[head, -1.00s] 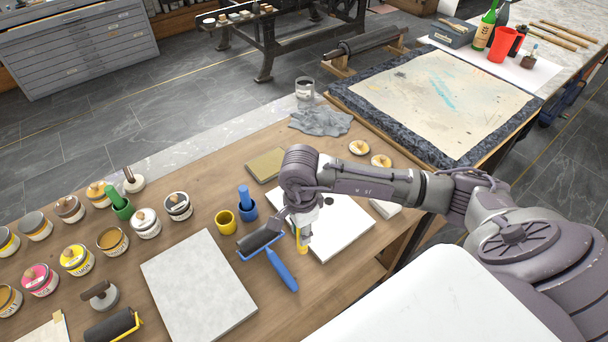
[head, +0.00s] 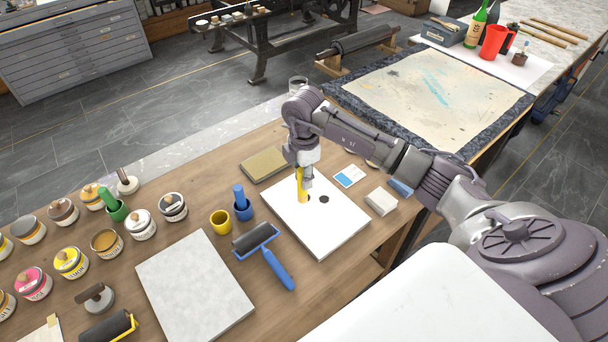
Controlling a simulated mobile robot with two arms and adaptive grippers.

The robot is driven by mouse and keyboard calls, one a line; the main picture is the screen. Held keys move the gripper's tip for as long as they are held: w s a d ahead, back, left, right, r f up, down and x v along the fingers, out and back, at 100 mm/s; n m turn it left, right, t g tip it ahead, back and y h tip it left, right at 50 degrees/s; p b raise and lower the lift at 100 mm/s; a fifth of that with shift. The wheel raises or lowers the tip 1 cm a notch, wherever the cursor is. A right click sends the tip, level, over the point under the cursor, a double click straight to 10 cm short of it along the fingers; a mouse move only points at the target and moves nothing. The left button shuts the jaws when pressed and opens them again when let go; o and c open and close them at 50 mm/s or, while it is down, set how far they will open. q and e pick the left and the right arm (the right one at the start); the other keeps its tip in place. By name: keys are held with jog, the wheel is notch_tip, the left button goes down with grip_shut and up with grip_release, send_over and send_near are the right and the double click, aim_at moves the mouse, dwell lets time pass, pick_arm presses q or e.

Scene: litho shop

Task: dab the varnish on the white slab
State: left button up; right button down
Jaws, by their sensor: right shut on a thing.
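The white slab (head: 325,232) lies flat on the wooden table at the centre of the head view, with a dark round spot (head: 324,199) on its top. My right gripper (head: 306,183) is over the slab's far left part. It is shut on a yellow-handled dabber (head: 301,186), held roughly upright. A dark patch shows close by the dabber's lower end; I cannot tell whether the tip touches the slab. A yellow cup (head: 221,222) stands empty-looking to the left. My left gripper is not in view.
A blue cup (head: 242,208) with a blue dabber and a grey slab (head: 195,290) are further left. A white block (head: 381,202) and a card (head: 349,176) lie to the right. An olive block (head: 263,164) lies behind.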

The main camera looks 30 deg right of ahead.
aim_at(304, 193)
jog(key=shift+w+d+m, duration=0.1)
jog(key=shift+d+m, duration=0.05)
jog(key=shift+m, duration=0.45)
notch_tip(304, 193, down, 6)
jog(key=b, duration=0.5)
jog(key=shift+f+b, duration=0.35)
jog(key=shift+f, duration=0.05)
dwell(0.6)
jog(key=shift+f, duration=0.1)
dwell(1.1)
jog(key=shift+r+p, duration=0.65)
jog(key=shift+p, duration=0.05)
notch_tip(304, 193, up, 6)
jog(key=p, duration=0.4)
jog(key=shift+p, duration=0.4)
jog(key=shift+f, duration=0.1)
